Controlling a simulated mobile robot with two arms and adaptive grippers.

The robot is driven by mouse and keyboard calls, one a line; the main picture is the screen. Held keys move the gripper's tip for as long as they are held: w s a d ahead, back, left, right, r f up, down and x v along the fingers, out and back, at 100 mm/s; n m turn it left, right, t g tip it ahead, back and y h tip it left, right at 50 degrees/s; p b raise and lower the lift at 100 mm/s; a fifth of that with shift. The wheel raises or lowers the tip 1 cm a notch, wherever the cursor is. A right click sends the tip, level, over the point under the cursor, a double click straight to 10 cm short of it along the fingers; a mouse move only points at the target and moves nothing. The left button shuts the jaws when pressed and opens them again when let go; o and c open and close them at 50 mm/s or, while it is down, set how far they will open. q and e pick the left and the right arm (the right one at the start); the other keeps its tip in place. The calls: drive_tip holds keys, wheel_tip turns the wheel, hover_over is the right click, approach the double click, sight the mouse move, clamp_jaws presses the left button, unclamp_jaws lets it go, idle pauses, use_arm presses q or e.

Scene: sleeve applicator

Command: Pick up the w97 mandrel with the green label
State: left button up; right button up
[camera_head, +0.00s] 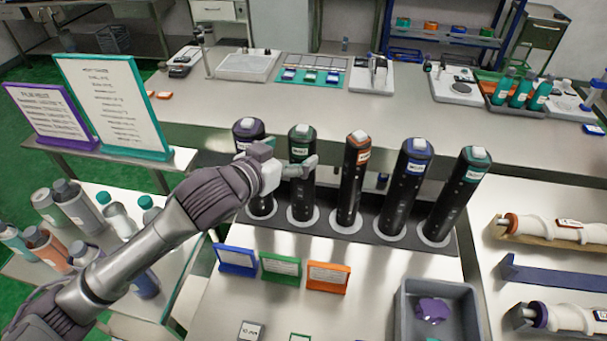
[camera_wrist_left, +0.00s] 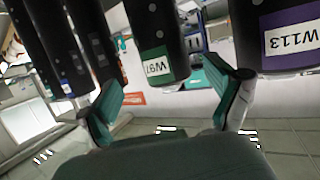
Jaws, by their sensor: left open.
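The W97 mandrel (camera_head: 302,198) is a black cylinder with a green label near its top, standing upright in the rack, second from the left. In the left wrist view its green-and-white label (camera_wrist_left: 158,66) reads W97. My left gripper (camera_head: 300,166) is open at the upper part of this mandrel. In the left wrist view the two teal-padded fingers (camera_wrist_left: 170,88) are apart, with the W97 mandrel between them in the picture; I cannot tell whether either finger touches it. My right gripper is not in view.
A purple-labelled W113 mandrel (camera_wrist_left: 280,35) stands close on one side, partly behind my gripper in the head view. Orange (camera_head: 350,185), blue (camera_head: 405,190) and teal (camera_head: 455,200) mandrels stand to the right. Small coloured signs (camera_head: 280,270) stand in front, beside a grey bin (camera_head: 405,315).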

sight(294, 143)
use_arm(q)
drive_tip(key=shift+w+d, duration=0.2)
drive_tip(key=shift+w, duration=0.1)
drive_tip(key=w+p, duration=0.1)
drive_tip(key=w+d+p, duration=0.1)
drive_tip(key=shift+w+r, duration=0.15)
drive_tip(key=shift+w, duration=0.15)
drive_tip(key=shift+f+x, duration=0.25)
drive_tip(key=shift+x, duration=0.85)
drive_tip(key=shift+f, duration=0.1)
drive_tip(key=shift+a, duration=0.1)
drive_tip(key=c, duration=0.5)
clamp_jaws()
